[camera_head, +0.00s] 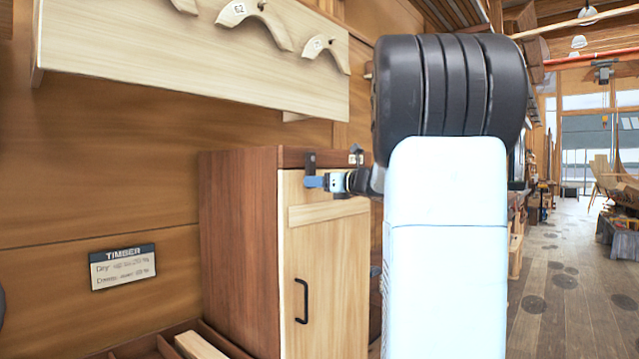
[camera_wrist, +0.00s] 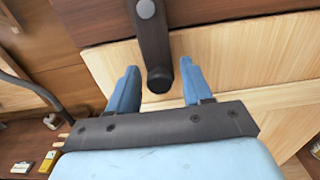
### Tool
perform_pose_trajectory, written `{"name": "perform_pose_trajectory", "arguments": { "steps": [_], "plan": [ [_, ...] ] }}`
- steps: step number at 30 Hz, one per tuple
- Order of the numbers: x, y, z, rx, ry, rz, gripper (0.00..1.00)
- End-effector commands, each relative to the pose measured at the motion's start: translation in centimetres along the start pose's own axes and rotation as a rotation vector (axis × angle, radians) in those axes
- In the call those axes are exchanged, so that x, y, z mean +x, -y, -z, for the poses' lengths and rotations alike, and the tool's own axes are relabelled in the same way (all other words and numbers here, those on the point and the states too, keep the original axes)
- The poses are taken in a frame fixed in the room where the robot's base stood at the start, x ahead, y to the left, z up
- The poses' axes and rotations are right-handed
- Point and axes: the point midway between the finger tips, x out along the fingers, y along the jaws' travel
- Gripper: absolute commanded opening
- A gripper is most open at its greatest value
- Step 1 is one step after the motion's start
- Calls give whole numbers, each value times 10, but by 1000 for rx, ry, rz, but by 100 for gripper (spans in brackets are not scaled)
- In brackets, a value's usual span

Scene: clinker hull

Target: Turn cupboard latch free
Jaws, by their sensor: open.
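The cupboard (camera_head: 239,250) has brown sides and a pale wooden door (camera_head: 342,262), which looks shut. A dark latch (camera_head: 310,160) sits at the top of the door near its left edge, pointing down across it. In the wrist view the latch (camera_wrist: 153,45) is a dark bar with a round grey pivot at the top and a rounded knob at its lower end. My gripper (camera_head: 314,182) is at the latch. Its two blue fingers are open in the wrist view (camera_wrist: 159,70), one on each side of the knob, with gaps showing. The latch's lower end is partly hidden in the head view.
A black door handle (camera_head: 301,301) is lower on the door. A pale shelf board (camera_head: 190,62) with curved wooden pieces hangs above left. A timber sign (camera_head: 122,267) is on the wall. My arm hides the cupboard's right side. Open floor (camera_head: 570,290) lies to the right.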

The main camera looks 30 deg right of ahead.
Motion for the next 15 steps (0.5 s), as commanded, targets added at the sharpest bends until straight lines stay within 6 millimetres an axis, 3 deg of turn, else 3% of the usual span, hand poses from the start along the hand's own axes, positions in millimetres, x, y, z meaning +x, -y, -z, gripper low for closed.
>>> {"name": "perform_pose_trajectory", "arguments": {
  "steps": [8, 15],
  "plan": [
    [1, 0, 0, 0, 0, 0, 50],
    [1, 0, 0, 0, 0, 1, 27]
  ]
}}
